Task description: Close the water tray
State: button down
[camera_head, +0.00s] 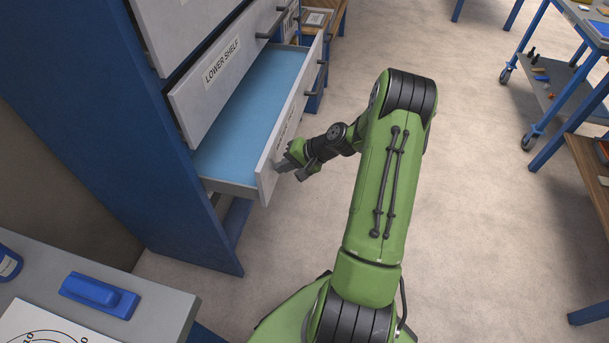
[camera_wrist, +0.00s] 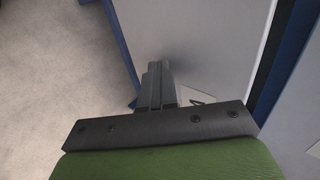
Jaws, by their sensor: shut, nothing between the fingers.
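The water tray (camera_head: 250,112) is a light-blue-floored drawer with a grey front, pulled out below a drawer labelled "LOWER SHELF". Its front panel (camera_head: 291,118) carries a label that is partly hidden by my gripper. My gripper (camera_head: 284,165) is shut and empty, with its fingertips at the near end of that front panel. In the wrist view the shut fingers (camera_wrist: 155,72) point at a pale panel (camera_wrist: 195,50) and look close to or touching it; I cannot tell which.
The "LOWER SHELF" drawer (camera_head: 222,70) is above the tray in a blue cabinet (camera_head: 165,200). A grey bench top (camera_head: 165,300) with a blue object (camera_head: 98,295) is at the lower left. A blue cart (camera_head: 560,90) stands at the upper right. Floor (camera_head: 480,220) between is clear.

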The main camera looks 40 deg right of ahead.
send_over(232, 168)
jog(key=s+d, duration=0.1)
jog(key=shift+s+f, duration=0.1)
jog(key=shift+w+a, duration=0.35)
jog(key=shift+w, duration=0.15)
jog(key=shift+a, duration=0.1)
jog(key=shift+w+r, duration=0.1)
jog(key=shift+r, duration=0.15)
